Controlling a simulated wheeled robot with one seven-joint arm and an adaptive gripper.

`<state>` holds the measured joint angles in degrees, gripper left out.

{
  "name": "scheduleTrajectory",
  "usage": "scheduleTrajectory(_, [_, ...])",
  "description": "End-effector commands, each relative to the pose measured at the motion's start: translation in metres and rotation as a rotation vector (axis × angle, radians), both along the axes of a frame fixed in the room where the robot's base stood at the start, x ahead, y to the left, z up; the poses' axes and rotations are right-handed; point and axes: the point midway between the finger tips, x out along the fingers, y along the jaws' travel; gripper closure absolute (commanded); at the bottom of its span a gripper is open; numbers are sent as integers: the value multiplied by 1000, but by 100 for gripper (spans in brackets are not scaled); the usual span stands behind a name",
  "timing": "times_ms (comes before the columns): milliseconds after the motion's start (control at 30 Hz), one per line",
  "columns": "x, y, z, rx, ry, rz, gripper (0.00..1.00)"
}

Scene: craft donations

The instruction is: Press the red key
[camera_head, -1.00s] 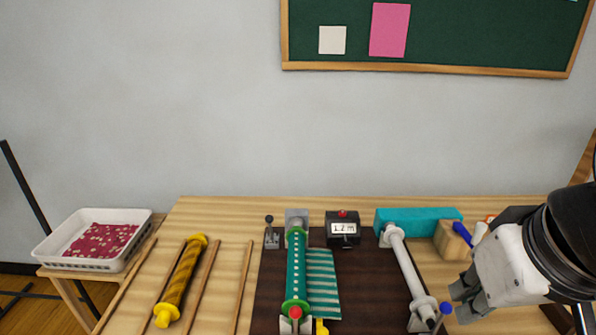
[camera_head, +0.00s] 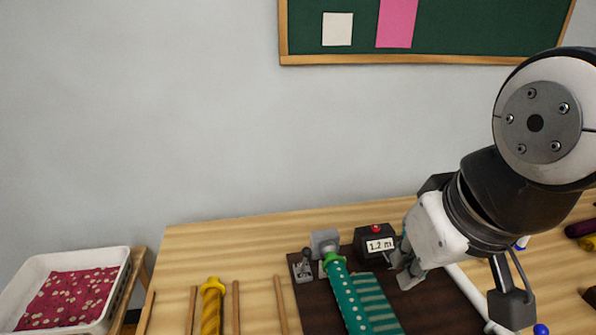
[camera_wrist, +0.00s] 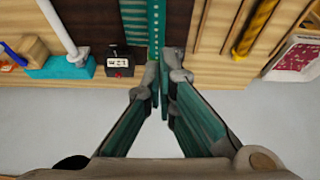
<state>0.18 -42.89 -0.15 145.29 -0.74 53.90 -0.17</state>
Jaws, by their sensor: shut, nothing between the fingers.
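The red key (camera_head: 376,228) is a small round button on top of a black box (camera_head: 362,250). The box's white display reads "1.2 m". The box stands near the back of a dark brown board (camera_head: 305,310). In the wrist view the box (camera_wrist: 119,63) lies left of my fingers. My gripper (camera_head: 404,284) is shut and empty, to the right of the box in the head view and close to it. The gap between fingertips and box is hard to judge. The fingertips (camera_wrist: 163,66) also show in the wrist view, over the green dotted roll.
A yellow roll (camera_head: 212,305) and wooden rods lie further left. A white tray (camera_head: 115,285) holds red dotted cloth. A white roller (camera_head: 468,288) lies right.

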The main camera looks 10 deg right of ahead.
Motion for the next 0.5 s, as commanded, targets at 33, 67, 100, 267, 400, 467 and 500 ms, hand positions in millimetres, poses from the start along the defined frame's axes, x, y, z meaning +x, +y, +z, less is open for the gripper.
scheduleTrajectory(33, [1, 0, 0, -2, -1, 0, 100])
scheduleTrajectory(67, [2, -1, 1, -5, -2, -1, 100])
scheduleTrajectory(100, [6, -4, 2, -14, -5, -2, 100])
scheduleTrajectory(267, [44, -30, 12, -109, -43, -5, 100])
scheduleTrajectory(400, [103, -68, 24, -250, -103, 27, 100])
scheduleTrajectory(467, [131, -84, 27, -310, -129, 56, 100])
scheduleTrajectory(500, [149, -95, 28, -346, -147, 78, 100])
